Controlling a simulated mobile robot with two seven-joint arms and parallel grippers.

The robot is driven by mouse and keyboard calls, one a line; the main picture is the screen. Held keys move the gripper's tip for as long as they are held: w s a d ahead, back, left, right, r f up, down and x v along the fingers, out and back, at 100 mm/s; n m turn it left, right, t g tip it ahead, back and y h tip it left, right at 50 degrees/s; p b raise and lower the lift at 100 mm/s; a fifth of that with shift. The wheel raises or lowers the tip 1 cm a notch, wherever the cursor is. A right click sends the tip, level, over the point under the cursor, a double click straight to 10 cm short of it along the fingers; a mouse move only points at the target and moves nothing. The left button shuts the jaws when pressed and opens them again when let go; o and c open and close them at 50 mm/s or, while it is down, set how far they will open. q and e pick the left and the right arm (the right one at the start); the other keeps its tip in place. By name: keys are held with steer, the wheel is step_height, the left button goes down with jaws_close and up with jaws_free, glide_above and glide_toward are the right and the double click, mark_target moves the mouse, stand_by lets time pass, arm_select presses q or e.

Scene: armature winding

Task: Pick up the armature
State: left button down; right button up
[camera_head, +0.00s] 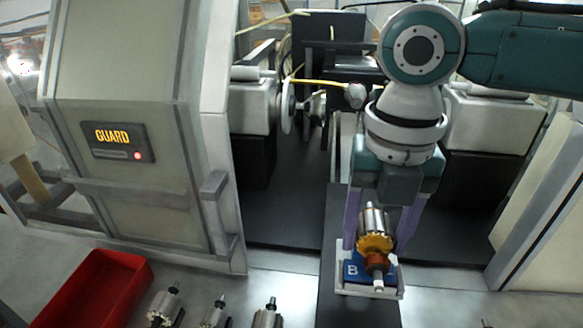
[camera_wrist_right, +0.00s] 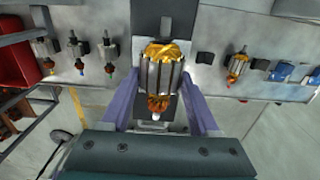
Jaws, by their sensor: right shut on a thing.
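An armature (camera_head: 374,222) with a silver slotted core, copper-orange windings and a thin shaft is between the purple fingers of my right gripper (camera_head: 380,236). The right gripper points down and is shut on it. The armature is at a small grey holder with a blue face marked B (camera_head: 352,270); I cannot tell whether it rests there or is just above. In the right wrist view the armature (camera_wrist_right: 160,75) shows between the two fingers, gold windings at its far end. My left gripper is not in view.
A red bin (camera_head: 95,290) and several other armatures (camera_head: 215,313) lie at the front left. A guard panel with a lit GUARD sign (camera_head: 120,137) stands at left. Behind is a winding machine with a white disc (camera_head: 287,106). In the wrist view, another armature (camera_wrist_right: 237,66) and blue pieces (camera_wrist_right: 281,72) lie right.

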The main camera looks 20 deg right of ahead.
jaws_close()
steer(key=shift+r, duration=0.15)
